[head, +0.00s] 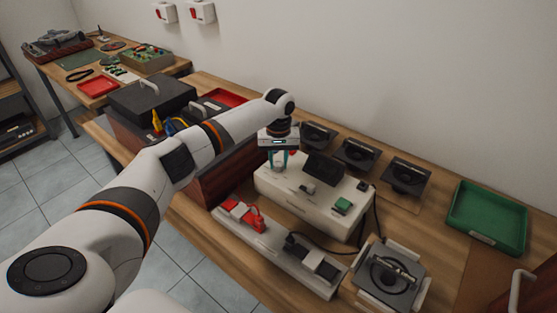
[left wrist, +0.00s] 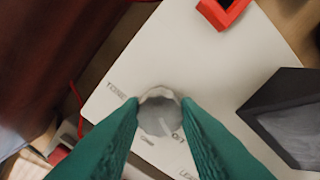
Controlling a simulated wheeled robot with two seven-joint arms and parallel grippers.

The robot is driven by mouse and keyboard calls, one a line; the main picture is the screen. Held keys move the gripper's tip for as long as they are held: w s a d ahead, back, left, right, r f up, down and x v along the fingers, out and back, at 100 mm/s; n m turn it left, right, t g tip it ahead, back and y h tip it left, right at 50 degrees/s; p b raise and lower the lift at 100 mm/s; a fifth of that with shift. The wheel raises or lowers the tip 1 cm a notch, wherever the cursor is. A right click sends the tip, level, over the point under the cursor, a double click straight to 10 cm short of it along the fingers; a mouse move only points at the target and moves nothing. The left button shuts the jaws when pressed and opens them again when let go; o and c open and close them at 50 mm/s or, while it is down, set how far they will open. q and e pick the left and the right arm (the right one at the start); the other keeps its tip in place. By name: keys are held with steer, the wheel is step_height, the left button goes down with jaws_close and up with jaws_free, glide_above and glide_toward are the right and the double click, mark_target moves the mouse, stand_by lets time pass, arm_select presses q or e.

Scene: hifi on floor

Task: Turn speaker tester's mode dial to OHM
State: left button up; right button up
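The speaker tester (head: 282,190) is a cream box with a dark tilted screen (head: 325,167) on the workbench. My left gripper (head: 278,165) points down over its left end. In the left wrist view, the round grey mode dial (left wrist: 160,113) sits between the green fingertips of my left gripper (left wrist: 160,106). Both fingertips appear to touch its sides. A pale pointer line on the dial slants toward the lower right. Small labels surround it: TONE at upper left, OHM just below, and one hard to read at right. The dial is hidden in the head view. My right gripper is not in view.
A pale rack (head: 285,255) with a red clamp (head: 241,214) stands in front of the tester. Several black speakers (head: 405,175) line the back. A green tray (head: 488,217) is at right. A dark-lidded case (head: 150,98) stands to the left.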

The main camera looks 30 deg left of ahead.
arm_select(q)
steer(key=shift+r+m+p, duration=0.15)
steer(key=shift+m+p, duration=0.35)
steer(key=shift+p, duration=0.4)
steer(key=shift+m+p, duration=1.1)
steer(key=shift+p, duration=0.1)
steer(key=shift+m+p, duration=0.75)
steer(key=shift+m, duration=0.45)
steer(key=shift+m+p, duration=0.55)
steer(key=shift+m, duration=0.95)
steer(key=o, duration=1)
